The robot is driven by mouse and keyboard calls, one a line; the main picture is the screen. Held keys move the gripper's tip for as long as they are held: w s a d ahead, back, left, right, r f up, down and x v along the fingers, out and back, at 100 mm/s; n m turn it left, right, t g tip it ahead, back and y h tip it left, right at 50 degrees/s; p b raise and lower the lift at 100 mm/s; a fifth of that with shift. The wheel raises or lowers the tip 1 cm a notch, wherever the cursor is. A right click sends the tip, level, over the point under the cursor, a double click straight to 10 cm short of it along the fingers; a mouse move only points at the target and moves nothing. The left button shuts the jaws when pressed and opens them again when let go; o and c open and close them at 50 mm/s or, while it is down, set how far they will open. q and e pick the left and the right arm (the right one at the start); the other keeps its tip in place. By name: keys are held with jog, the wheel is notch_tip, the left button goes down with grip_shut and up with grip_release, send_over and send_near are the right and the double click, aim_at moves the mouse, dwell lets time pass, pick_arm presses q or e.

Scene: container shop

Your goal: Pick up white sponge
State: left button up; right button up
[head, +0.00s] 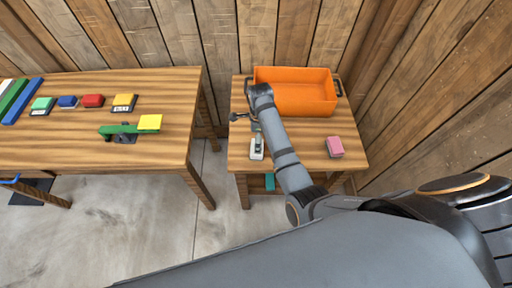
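A small whitish block (257,152), which may be the white sponge, lies on the small wooden table (300,158) near its left front edge. A dark and greenish part covers its far end, so its full shape is hard to make out. My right arm reaches in from the lower right across this table. My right gripper (246,119) is low over the table's left side, just behind the whitish block. Its dark fingers are small and partly hidden by the arm; I cannot tell whether they touch the block. My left gripper is out of view.
An orange bin (300,106) stands at the back of the small table. A pink block (334,147) lies at its right. The larger table (70,148) at left holds several coloured blocks and a green holder (118,129) beside a yellow block (150,122). Plank walls close the back and right.

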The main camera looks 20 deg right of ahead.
aim_at(253, 157)
jog(key=shift+w+d+f, duration=0.1)
jog(key=shift+w+f, duration=0.05)
jog(key=shift+f, duration=1.4)
jog(key=f, duration=0.5)
jog(key=shift+w+a+p, duration=0.1)
jog(key=shift+a+p, duration=0.2)
jog(key=shift+a, duration=0.1)
jog(key=c, duration=1)
